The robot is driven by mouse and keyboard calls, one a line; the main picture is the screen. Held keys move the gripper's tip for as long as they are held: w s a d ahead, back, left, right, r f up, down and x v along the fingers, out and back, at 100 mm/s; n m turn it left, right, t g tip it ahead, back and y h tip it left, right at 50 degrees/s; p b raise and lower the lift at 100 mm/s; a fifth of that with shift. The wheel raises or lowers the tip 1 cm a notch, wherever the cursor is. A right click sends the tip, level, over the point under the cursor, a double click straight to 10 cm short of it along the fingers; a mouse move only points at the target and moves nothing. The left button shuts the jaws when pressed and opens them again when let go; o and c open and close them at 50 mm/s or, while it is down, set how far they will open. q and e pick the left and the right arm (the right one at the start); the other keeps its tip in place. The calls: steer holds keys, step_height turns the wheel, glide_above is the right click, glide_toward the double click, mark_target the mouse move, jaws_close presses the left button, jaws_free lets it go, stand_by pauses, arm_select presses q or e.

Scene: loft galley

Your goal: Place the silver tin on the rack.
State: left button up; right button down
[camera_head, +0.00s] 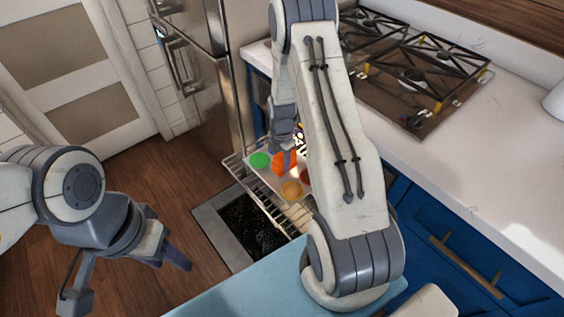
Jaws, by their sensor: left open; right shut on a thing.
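The silver tin (270,178) is a pale tray holding green, orange, yellow and red round pieces. It is over the pulled-out wire rack (240,172) of the oven; I cannot tell whether it rests on the rack or is just above it. My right gripper (288,158) reaches down at the tin's far side and is shut on it, though the grip is small and partly hidden. My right arm covers the tin's right part. My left gripper (128,278) is open and empty at the lower left, over the wood floor, away from the tin.
The open oven door (245,228) with its dark window lies below the rack. A gas hob (410,75) sits in the white counter (500,140) at right, above blue drawers (470,260). A steel fridge (200,70) stands behind. The floor at left is clear.

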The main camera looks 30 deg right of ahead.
steer(key=shift+r+p, duration=0.3)
steer(key=shift+r, duration=0.25)
steer(key=shift+a, duration=0.1)
